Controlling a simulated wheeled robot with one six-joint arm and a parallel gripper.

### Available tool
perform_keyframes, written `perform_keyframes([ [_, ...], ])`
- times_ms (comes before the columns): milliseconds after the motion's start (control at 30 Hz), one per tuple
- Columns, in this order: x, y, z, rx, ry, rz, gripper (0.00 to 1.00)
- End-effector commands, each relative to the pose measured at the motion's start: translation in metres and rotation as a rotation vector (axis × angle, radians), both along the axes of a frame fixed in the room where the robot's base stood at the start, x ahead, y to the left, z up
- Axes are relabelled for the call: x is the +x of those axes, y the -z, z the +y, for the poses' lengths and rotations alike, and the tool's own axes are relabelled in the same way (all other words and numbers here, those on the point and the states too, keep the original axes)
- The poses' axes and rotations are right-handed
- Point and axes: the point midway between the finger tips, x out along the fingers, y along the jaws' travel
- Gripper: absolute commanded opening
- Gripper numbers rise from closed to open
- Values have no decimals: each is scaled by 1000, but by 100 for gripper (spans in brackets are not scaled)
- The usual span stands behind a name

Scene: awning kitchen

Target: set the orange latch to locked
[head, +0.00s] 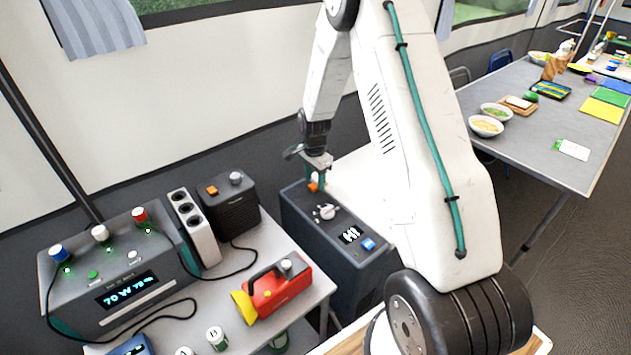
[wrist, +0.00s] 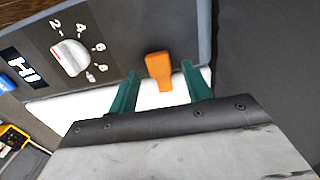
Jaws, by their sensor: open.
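The orange latch (wrist: 158,72) is on the dark grey box (wrist: 130,25), near its edge, and shows in the wrist view between the two green fingers of my gripper (wrist: 160,71). The fingers are open, one on each side of the latch, with gaps to it. I cannot tell how far the fingertips are above the panel. In the head view my gripper (head: 317,178) is over the far end of the box, and the orange latch (head: 313,187) is a small patch beside a finger. The latch's set position is not readable.
The box also carries a white dial (wrist: 69,56), a display (wrist: 23,67) and a blue button (head: 368,244). To its left, a table holds a red and yellow lamp (head: 278,289), a black speaker (head: 230,208) and a grey power unit (head: 118,275) with cables.

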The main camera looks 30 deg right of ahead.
Motion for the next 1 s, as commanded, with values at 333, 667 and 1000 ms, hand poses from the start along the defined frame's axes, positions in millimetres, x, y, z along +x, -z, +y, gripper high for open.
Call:
perform_keyframes([
  [333,0,-55,-1,-1,2,-2,49],
  [667,0,-64,-2,-1,2,-1,49],
  [1000,0,-63,-2,0,-3,-1,49],
])
